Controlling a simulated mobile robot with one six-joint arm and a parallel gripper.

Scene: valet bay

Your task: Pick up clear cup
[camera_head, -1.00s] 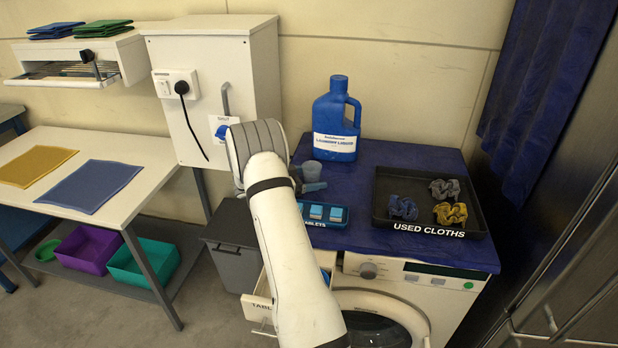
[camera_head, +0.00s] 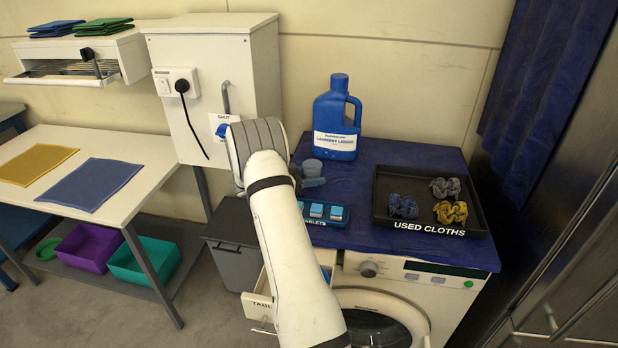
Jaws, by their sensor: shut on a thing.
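The clear cup (camera_head: 312,167) is a small, greyish see-through cup. My gripper (camera_head: 312,182) shows only in part, as a grey finger at the cup's lower side; my arm hides the rest. It is shut on the cup. I cannot tell whether the cup's base touches the blue top.
The blue laundry liquid bottle (camera_head: 336,117) stands close by at the right. A blue tablet tray (camera_head: 343,222) lies in front. The black used cloths tray (camera_head: 381,216) is further right. A white cabinet (camera_head: 268,75) stands behind my arm.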

